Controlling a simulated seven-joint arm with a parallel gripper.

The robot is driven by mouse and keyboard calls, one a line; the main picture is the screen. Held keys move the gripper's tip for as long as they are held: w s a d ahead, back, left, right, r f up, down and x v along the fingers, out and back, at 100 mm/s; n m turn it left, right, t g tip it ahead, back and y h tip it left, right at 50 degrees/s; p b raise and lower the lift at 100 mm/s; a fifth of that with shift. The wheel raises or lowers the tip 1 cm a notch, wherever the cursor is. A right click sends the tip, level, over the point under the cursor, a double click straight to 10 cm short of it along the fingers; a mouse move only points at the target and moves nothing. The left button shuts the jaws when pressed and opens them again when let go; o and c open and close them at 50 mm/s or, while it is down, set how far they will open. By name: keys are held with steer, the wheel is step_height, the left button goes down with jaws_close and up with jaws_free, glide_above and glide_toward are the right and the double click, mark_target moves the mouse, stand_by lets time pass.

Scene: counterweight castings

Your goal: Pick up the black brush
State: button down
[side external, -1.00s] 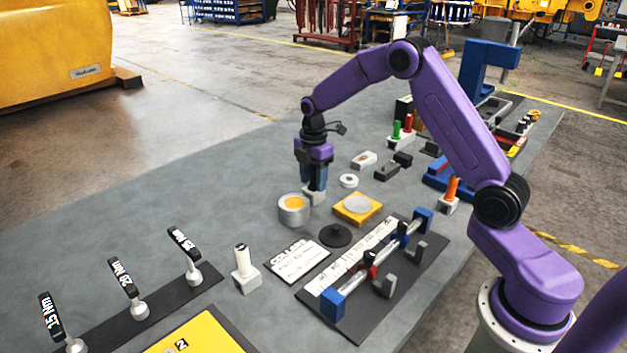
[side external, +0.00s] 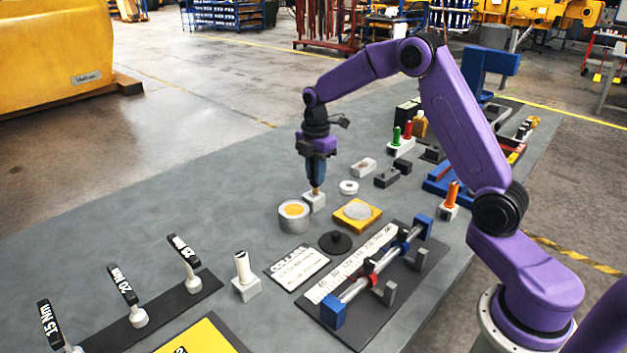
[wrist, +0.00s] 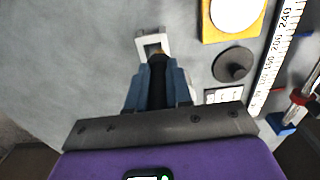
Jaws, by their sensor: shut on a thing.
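The black brush (wrist: 158,70) is held upright between the two fingers of my gripper (wrist: 159,82) in the wrist view; the fingers are shut on its dark handle. In the side view my gripper (side external: 317,176) hides the handle, and only the brush's brownish lower end (side external: 316,190) shows below the fingers. A pale grey holder block (side external: 314,202) stands directly under it and also shows in the wrist view (wrist: 141,47). I cannot tell whether the brush's lower end is still inside the holder's opening.
A round grey pot with orange contents (side external: 294,222) stands close to the holder. A yellow block with a pale disc (side external: 357,214), a white ring (side external: 349,187) and a black disc (side external: 335,242) are nearby. Bare table lies to the left and behind.

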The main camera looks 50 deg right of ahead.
steer(key=s+a+r, duration=0.2)
steer(key=s+r, duration=0.7)
steer(key=s, duration=0.4)
steer(key=w+a+f, duration=0.2)
steer(key=w+a, duration=0.5)
steer(key=w, duration=0.5)
steer(key=shift+f, duration=2.9)
steer(key=shift+f, duration=0.6)
step_height(320, 180, up, 7)
stand_by(0.7)
